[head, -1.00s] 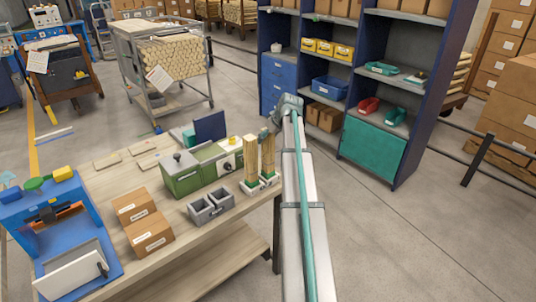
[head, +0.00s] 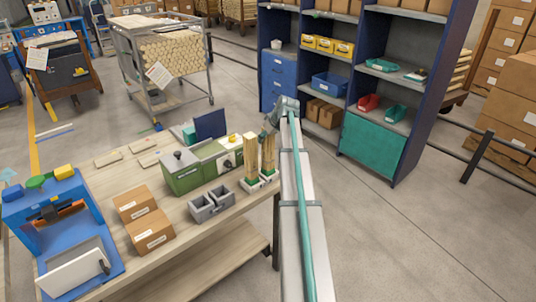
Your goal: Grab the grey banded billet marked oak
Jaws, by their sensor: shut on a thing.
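Two tall pale wooden billets stand upright in small white holders at the right end of the bench. The left billet (head: 250,155) has a green band near its foot. The right billet (head: 269,153) stands close beside it; its band and any oak mark are too small to make out. My gripper (head: 269,132) comes down from my arm at the right and is shut on the top of the right billet. The fingers are small and partly merge with the wood. The right billet still appears upright at its holder (head: 268,176).
On the wooden bench (head: 195,243) stand a green-and-grey machine (head: 187,176), a grey two-part bin (head: 211,206), two cardboard boxes (head: 150,231) and a blue fixture (head: 50,215). A dark blue shelf unit (head: 350,65) rises behind. Open floor lies to the right.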

